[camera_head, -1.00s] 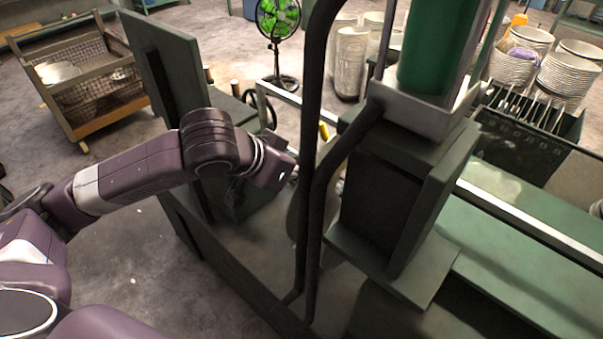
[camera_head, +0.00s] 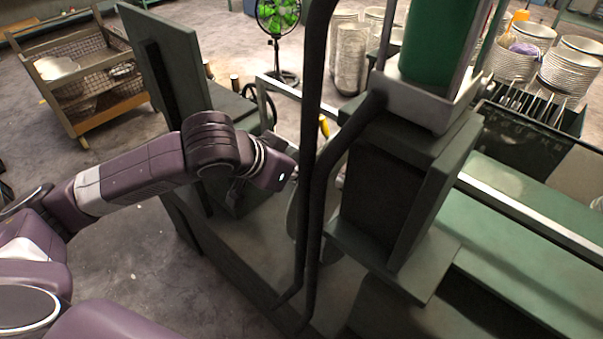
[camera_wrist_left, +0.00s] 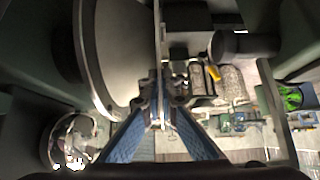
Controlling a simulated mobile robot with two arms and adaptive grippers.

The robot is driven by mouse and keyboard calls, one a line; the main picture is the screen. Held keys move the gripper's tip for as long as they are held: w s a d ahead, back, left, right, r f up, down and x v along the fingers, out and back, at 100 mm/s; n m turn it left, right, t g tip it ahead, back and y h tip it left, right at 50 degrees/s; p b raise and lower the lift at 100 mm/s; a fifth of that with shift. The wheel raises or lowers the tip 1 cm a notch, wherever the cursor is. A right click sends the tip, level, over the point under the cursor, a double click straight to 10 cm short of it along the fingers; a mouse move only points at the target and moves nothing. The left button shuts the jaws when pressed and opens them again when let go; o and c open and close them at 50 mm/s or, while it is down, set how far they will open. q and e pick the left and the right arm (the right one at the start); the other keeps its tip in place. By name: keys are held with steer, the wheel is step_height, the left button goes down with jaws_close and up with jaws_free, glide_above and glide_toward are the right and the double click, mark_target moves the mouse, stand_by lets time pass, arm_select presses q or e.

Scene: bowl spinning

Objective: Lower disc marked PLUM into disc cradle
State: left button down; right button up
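In the left wrist view, the blue fingers of my left gripper (camera_wrist_left: 158,112) come together on the lower edge of a thin disc (camera_wrist_left: 157,45), seen edge-on. No PLUM mark can be read on it. In the head view, my left wrist reaches in behind two dark posts, which hide the fingertips. A grey sliver of what looks like the disc (camera_head: 292,212) shows beside the posts. A dark slotted rack (camera_head: 515,140) with thin upright pieces and faint lettering stands at the right; it may be the disc cradle. My right gripper is not in view.
A large round grey plate (camera_wrist_left: 115,50) lies close left of the held disc. Dark posts (camera_head: 313,190) and a green machine block (camera_head: 385,190) stand close to my left wrist. A green upright panel (camera_head: 170,75) is behind the arm. Stacked bowls (camera_head: 570,72) stand beyond the rack.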

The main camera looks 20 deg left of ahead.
arm_select(q)
steer(key=shift+f, duration=0.1)
steer(key=shift+w+f, duration=0.1)
steer(key=shift+f, duration=0.25)
steer(key=c, duration=2.6)
jaws_free()
steer(key=shift+c, duration=0.2)
steer(key=o, duration=0.6)
steer(key=shift+c, duration=0.2)
steer(key=shift+f, duration=0.2)
steer(key=v, duration=0.7)
steer(key=shift+s+r, duration=0.25)
steer(key=shift+s, duration=0.05)
